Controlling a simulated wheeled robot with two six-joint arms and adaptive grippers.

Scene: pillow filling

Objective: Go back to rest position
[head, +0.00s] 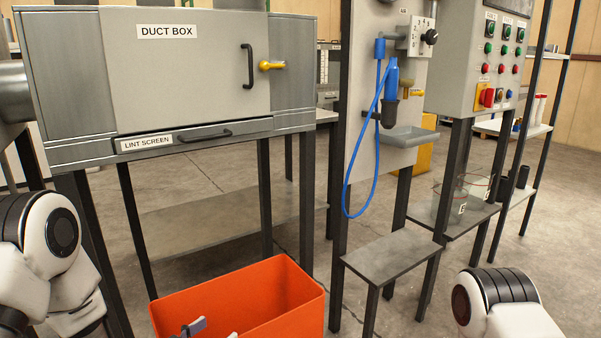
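My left arm (50,245) shows at the left edge as white and black joints, left of the orange bin. My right arm (497,300) shows at the bottom right as a white and black joint, right of the low grey stand. I can make out neither gripper for certain. Small grey and white parts (194,327) show at the bottom edge in front of or inside the orange bin (270,285). They are cut off, and I cannot tell what they belong to.
A grey duct box (190,75) on dark legs stands at the left, its door and lint screen drawer (170,142) shut. A blue nozzle (390,80) with a hose hangs on a panel. A low grey stand (390,255) and control box (480,60) stand right. Concrete floor shows between.

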